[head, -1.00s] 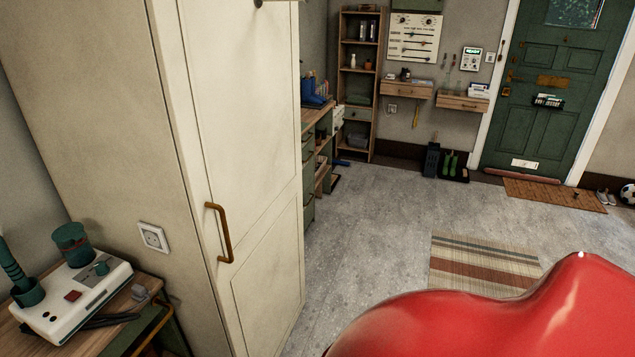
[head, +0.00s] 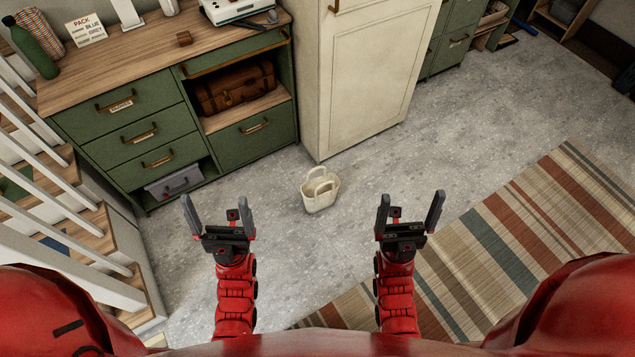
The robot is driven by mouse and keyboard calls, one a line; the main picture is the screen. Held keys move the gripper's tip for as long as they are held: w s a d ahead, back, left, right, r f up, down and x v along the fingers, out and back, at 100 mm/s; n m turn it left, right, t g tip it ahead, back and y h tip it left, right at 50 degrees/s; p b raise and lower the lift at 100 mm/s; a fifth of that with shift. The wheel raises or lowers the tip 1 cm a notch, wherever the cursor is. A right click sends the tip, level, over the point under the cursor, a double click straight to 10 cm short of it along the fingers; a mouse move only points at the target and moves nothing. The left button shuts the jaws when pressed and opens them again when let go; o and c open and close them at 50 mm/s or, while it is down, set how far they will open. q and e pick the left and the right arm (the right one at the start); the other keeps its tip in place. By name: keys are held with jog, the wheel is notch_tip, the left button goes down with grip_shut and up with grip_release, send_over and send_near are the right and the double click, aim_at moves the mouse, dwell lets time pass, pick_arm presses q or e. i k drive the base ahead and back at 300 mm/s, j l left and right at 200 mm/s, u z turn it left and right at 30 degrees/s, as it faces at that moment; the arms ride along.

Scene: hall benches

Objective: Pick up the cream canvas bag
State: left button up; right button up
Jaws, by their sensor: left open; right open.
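The cream canvas bag (head: 319,198) stands upright on the grey floor in the head view, its two loop handles up. It is in front of the tall cream cupboard and beyond my two grippers, between them in the picture. My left gripper (head: 216,212) is open and empty, to the left of the bag and nearer to me. My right gripper (head: 411,211) is open and empty, to the right of the bag. Neither gripper touches the bag.
A green bench with drawers (head: 140,132) stands at the left, with a brown case (head: 236,88) on its open shelf. The tall cream cupboard (head: 362,80) is behind the bag. A stair with white balusters (head: 60,235) is at the left. A striped rug (head: 520,235) lies at the right.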

aim_at(319, 193)
jog(key=k+l, duration=0.15)
jog(key=i+j+u, duration=0.1)
jog(key=i+u, duration=0.25)
jog(key=i, duration=1)
